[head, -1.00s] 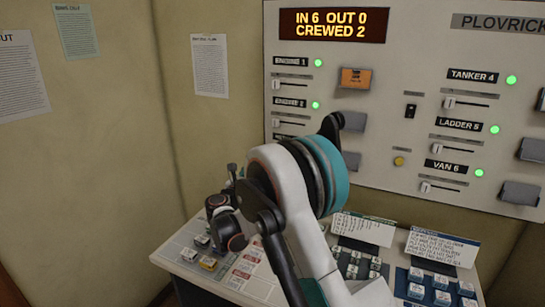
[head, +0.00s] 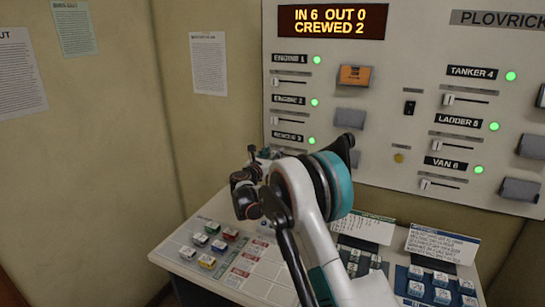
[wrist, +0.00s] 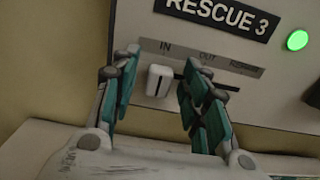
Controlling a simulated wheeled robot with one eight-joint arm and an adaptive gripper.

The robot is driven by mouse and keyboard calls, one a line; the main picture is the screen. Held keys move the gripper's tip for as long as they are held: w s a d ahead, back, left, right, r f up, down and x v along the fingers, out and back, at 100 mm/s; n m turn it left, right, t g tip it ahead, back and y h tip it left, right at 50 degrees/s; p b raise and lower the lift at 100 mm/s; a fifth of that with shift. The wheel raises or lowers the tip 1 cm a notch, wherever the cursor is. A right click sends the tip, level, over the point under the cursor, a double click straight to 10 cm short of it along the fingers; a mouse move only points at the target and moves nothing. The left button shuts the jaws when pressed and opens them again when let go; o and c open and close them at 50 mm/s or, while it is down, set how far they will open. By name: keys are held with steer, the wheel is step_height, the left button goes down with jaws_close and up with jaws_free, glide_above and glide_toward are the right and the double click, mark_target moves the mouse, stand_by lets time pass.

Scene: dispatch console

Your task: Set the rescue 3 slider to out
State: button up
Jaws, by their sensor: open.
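The rescue 3 slider knob (wrist: 158,81) is a small white block at the left end of its slot, under the IN mark, in the wrist view. Its scale strip (wrist: 202,57) reads IN, OUT and a third word further right. The RESCUE 3 label (wrist: 222,14) is above. My gripper (wrist: 165,68) is open, one teal finger on each side of the knob, with gaps showing on both sides. In the head view the RESCUE 3 label (head: 288,138) shows, while my arm hides its slider.
A green lamp (wrist: 298,40) glows beside the label. The display (head: 332,21) reads IN 6 OUT 0 CREWED 2. Engine 1 (head: 290,58) and Engine 2 (head: 289,100) sliders are above. The desk (head: 190,250) with keys lies below the panel.

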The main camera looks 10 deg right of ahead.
jaws_close()
steer(key=s+d, duration=0.1)
steer(key=d, duration=0.1)
steer(key=s+d, duration=0.2)
steer(key=shift+b, duration=0.4)
jaws_free()
steer(key=v, duration=1.2)
